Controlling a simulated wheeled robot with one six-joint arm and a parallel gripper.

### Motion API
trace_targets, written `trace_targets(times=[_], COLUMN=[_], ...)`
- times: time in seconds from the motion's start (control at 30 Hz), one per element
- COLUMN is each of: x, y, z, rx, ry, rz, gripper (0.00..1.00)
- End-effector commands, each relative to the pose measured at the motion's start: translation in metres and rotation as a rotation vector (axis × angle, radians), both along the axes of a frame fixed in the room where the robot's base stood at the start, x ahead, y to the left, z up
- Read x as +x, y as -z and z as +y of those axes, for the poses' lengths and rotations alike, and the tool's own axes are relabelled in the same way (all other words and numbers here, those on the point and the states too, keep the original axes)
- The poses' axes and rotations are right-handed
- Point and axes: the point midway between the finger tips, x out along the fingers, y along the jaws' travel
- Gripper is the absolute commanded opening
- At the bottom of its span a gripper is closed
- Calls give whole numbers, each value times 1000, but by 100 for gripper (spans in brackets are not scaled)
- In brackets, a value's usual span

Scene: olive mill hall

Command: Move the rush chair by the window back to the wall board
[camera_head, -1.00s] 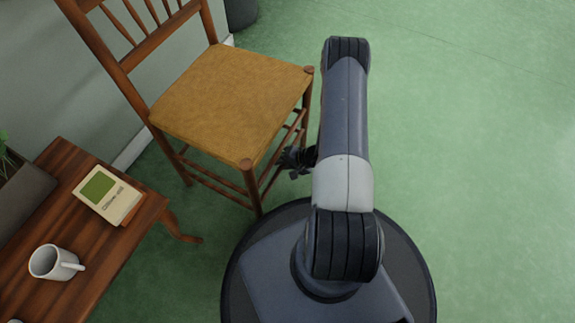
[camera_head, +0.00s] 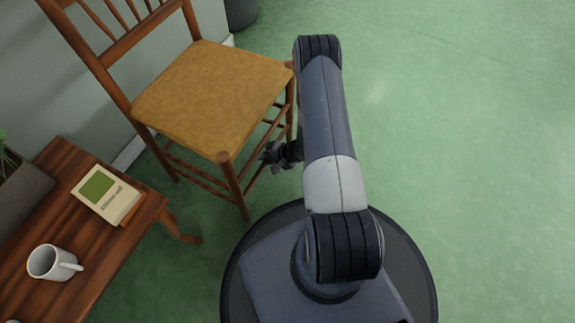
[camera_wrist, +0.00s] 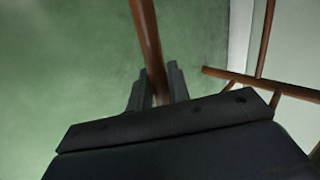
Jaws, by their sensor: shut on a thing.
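The rush chair (camera_head: 213,95) stands upright on the green floor near the wall, with a woven tan seat and brown wooden frame. My gripper (camera_head: 268,153) is low at the chair's right side, partly hidden by my arm. In the wrist view my gripper (camera_wrist: 157,92) is shut around a slim brown wooden bar of the chair (camera_wrist: 147,40); which leg or rung this is cannot be told for sure. The wall board is not identifiable; a pale strip (camera_head: 130,153) runs along the foot of the wall behind the chair.
A wooden table (camera_head: 90,255) at lower left holds a white mug (camera_head: 52,262), a book (camera_head: 103,194) and a planter (camera_head: 20,195). Its leg stands near the chair's front. A dark bin (camera_head: 240,13) is at the top. The floor to the right is clear.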

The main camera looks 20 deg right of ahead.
Motion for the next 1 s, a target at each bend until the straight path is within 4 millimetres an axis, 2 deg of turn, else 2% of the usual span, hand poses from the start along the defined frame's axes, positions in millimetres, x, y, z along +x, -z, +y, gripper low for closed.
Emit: trace_targets(times=[0.2,0.6,1.0], x=[9,11,28], y=[-2,-2,-3], z=[8,10,26], rx=[2,2,2], ry=[-4,-4,-5], rz=[-9,-10,-11], gripper=[0,0,0])
